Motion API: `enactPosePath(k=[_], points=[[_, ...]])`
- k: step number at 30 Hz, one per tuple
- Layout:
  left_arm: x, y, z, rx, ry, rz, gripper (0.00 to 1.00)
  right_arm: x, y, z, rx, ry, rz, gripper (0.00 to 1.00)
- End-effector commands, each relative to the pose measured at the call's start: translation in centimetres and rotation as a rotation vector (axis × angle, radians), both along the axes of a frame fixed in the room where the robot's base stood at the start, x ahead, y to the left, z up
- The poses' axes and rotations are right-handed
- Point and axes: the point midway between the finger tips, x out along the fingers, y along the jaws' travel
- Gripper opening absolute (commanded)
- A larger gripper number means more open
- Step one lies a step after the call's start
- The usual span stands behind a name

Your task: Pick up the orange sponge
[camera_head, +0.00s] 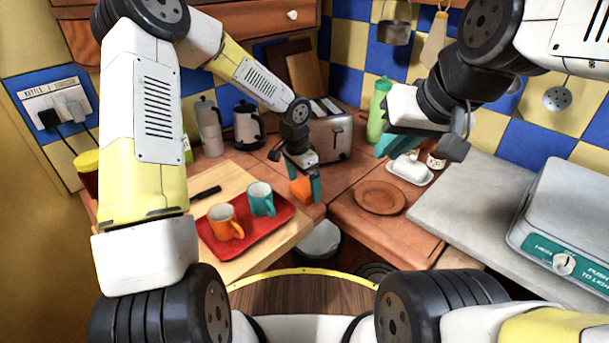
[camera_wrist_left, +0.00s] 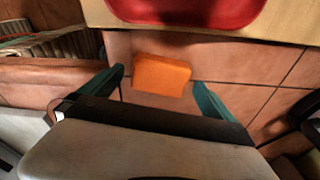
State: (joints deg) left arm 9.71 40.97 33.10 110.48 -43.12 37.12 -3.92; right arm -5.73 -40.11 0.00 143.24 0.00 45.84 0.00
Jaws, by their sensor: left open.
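The orange sponge (camera_head: 300,189) is on the tiled counter, to the right of the red tray. It also shows as an orange block in the left wrist view (camera_wrist_left: 161,75). My left gripper (camera_head: 305,188) is over it with its teal fingers apart, one on each side of the sponge. In the left wrist view the fingers (camera_wrist_left: 160,88) are wide, and small gaps show beside the sponge. My right gripper (camera_head: 390,143) is raised over the right counter, away from the sponge. Its teal fingertips show, but the gap between them is not clear.
A red tray (camera_head: 268,238) with an orange mug (camera_head: 224,222) and a teal mug (camera_head: 261,199) sits on a wooden board to the left. A toaster (camera_head: 331,139) stands behind. A brown plate (camera_head: 380,197) lies to the right. The counter's front edge is close.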

Motion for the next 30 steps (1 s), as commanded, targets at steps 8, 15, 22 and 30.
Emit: enactPosePath(k=[8,15,22,30], points=[[0.0,-0.1,-0.2,0.000,0.000,0.001,0.96,0.0,0.0,0.0,0.000,0.000,0.000,0.12],[0.0,-0.1,-0.2,0.000,0.000,0.001,0.49,0.0,0.0,0.0,0.000,0.000,0.000,0.12],[0.0,-0.1,-0.2,-0.001,0.000,0.001,0.38,0.0,0.0,0.0,0.000,0.000,0.000,0.12],[0.1,-0.1,2.8,-0.001,-0.005,0.002,0.38,0.0,0.0,0.0,0.000,0.000,0.000,0.12]])
